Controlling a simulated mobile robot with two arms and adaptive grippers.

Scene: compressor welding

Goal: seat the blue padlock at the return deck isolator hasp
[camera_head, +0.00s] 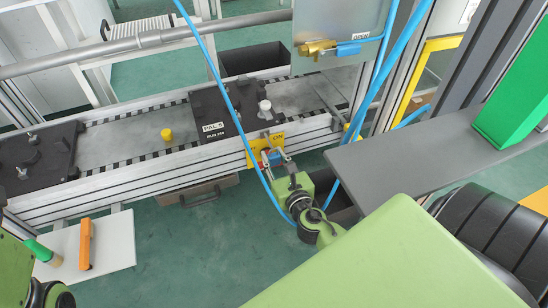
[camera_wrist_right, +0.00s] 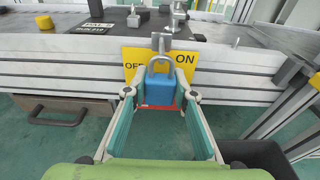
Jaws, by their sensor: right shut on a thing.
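The blue padlock (camera_wrist_right: 161,93) is upright between the fingers of my right gripper (camera_wrist_right: 160,98), with its grey shackle up. It also shows small in the head view (camera_head: 274,155), partly hidden by the right gripper (camera_head: 275,160). My right gripper is shut on it. The isolator hasp, a grey metal tab (camera_wrist_right: 160,42), stands at the yellow ON/OFF plate (camera_wrist_right: 184,59) on the conveyor's side rail. The shackle top overlaps the foot of the tab in the wrist view; I cannot tell whether it passes through. A red part shows below the padlock.
The conveyor deck (camera_head: 130,140) carries a dark labelled block (camera_head: 212,115) and a yellow knob (camera_head: 166,134). Blue hoses hang near my right arm. A grey shelf (camera_head: 420,150) lies to the right. A white board (camera_head: 115,240) with an orange-handled tool (camera_head: 86,243) is at lower left.

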